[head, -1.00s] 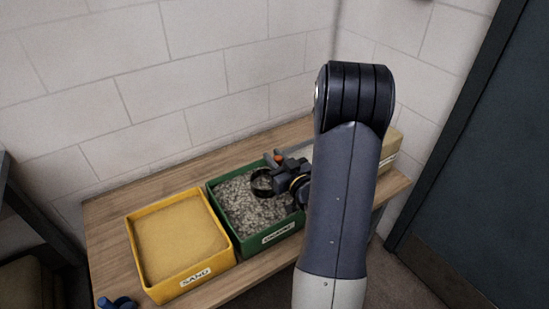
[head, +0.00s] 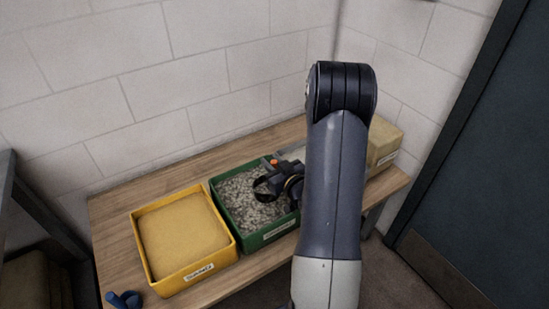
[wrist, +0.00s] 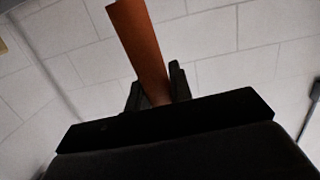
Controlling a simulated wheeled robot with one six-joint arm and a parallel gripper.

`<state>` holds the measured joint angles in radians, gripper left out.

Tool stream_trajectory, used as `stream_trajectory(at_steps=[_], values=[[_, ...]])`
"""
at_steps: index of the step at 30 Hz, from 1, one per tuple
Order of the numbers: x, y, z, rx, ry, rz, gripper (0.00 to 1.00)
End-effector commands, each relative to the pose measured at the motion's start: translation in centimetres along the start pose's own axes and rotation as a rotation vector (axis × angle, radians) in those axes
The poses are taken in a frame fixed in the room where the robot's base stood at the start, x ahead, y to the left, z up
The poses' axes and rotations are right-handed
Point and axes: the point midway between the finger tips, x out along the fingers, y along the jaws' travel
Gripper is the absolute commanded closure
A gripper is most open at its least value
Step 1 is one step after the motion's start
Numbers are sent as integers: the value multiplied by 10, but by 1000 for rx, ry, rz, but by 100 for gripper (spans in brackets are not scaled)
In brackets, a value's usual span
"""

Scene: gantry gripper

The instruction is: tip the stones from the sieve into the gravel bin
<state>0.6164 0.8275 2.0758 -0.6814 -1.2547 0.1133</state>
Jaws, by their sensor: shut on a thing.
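The sieve shows in the head view as a small dark ring (head: 261,190) over the green gravel bin (head: 252,244), tilted steeply. The bin holds grey stones (head: 240,202), and its front label is blurred. My gripper (wrist: 157,92) is shut on the sieve's orange-brown handle (wrist: 138,42) in the wrist view. In the head view my gripper is a dark shape above the right part of the bin, with an orange spot at its top. The inside of the sieve is not clear, so I cannot tell whether stones are in it.
A yellow bin (head: 148,272) of sand stands left of the green bin. A blue object (head: 124,299) lies at the bench's front left. A tan box (head: 384,146) stands at the right end of the wooden bench (head: 112,207). A block wall is behind; a dark door is right.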

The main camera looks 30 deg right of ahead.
Motion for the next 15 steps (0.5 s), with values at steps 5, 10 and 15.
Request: stream_trajectory(at_steps=[5, 10, 15], values=[[6, -2, -8, -13, -54, -2, 97], [12, -4, -10, -28, -106, -1, 97], [18, -6, -12, -42, -158, -2, 97]])
